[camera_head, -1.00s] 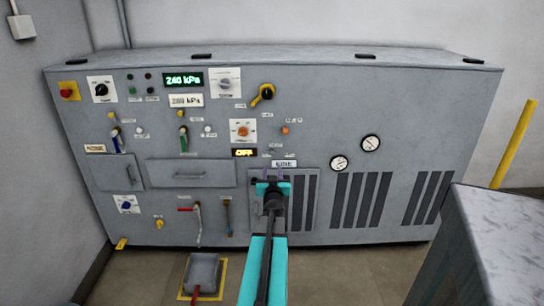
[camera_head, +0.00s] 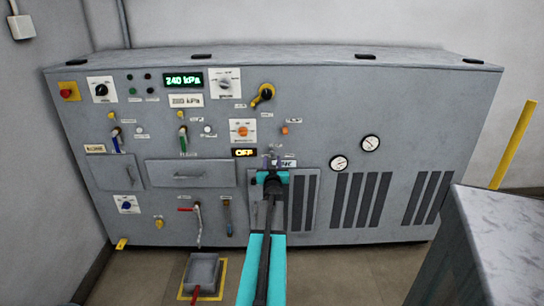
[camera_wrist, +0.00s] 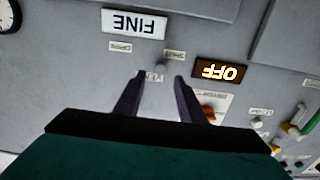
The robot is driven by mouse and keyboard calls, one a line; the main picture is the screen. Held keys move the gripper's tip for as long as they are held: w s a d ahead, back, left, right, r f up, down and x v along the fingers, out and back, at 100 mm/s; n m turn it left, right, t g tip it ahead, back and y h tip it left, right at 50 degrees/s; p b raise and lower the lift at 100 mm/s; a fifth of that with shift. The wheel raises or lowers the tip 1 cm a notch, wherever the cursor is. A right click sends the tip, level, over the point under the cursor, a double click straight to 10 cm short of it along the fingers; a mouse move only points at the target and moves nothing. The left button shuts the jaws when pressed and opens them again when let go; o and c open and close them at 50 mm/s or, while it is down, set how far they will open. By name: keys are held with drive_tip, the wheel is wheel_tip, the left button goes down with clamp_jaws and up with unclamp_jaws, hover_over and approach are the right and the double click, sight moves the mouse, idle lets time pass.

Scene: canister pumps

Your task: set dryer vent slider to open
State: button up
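No slider in view can be read as the dryer vent slider; the small labels are too blurred. My gripper (camera_head: 273,162) is in front of the grey panel, right of the display reading OFF (camera_head: 245,153). In the wrist view, which is upside down, its two dark fingers (camera_wrist: 160,85) are apart. A small grey knob (camera_wrist: 161,68) shows between and just beyond the fingertips; I cannot tell whether they touch it. A white label reading FINE (camera_wrist: 136,24) lies nearby. Lever-like handles stand at a green one (camera_head: 183,141), a blue one (camera_head: 117,143) and a brown slot (camera_head: 227,216).
An orange-centred dial (camera_head: 242,130) and an orange button (camera_head: 285,130) are above my gripper. Two gauges (camera_head: 370,143) and dark vent grilles (camera_head: 362,199) lie to the right. A grey table-like block (camera_head: 500,235) stands at the lower right. A pedal-like box (camera_head: 202,273) is on the floor.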

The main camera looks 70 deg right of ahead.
sight(272, 153)
drive_tip(key=shift+x, duration=2.8)
clamp_jaws()
